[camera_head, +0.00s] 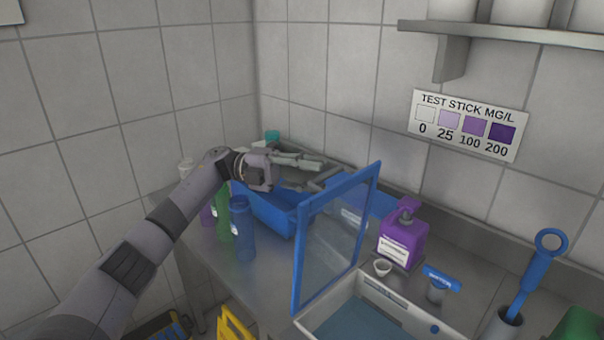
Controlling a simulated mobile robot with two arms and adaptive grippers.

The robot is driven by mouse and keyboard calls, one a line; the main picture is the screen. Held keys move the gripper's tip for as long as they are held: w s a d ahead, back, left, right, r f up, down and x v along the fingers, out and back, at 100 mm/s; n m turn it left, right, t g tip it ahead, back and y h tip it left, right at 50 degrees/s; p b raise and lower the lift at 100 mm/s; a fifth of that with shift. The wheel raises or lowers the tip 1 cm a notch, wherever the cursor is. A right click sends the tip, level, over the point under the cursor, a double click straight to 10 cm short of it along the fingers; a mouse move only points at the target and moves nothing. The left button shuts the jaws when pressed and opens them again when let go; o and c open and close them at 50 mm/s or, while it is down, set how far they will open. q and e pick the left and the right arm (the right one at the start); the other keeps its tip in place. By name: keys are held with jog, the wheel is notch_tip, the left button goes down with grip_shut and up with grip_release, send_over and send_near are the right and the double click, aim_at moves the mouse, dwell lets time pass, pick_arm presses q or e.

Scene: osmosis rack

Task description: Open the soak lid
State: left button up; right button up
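The soak lid (373,191) is a clear panel in a blue frame. It stands roughly upright along the left side of a white soak tub (388,305), which holds blue liquid and is cut off by the bottom edge. The tub's top is uncovered. My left gripper (328,172) is above a blue bin, behind and left of the lid's upper edge. Its two fingers are spread apart with nothing seen between them. I cannot tell whether a fingertip touches the lid frame. My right gripper is out of view.
A blue bin (268,212) and blue (242,230) and green (222,212) bottles stand left of the lid. A purple pump bottle (403,238), a small white cup (382,268) and a blue-handled brush (536,275) are to the right. A wall shelf (520,34) hangs upper right.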

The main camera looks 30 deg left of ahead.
pick_arm(q)
jog(key=a+f, duration=0.1)
jog(key=a, duration=1.1)
jog(key=shift+s, duration=0.25)
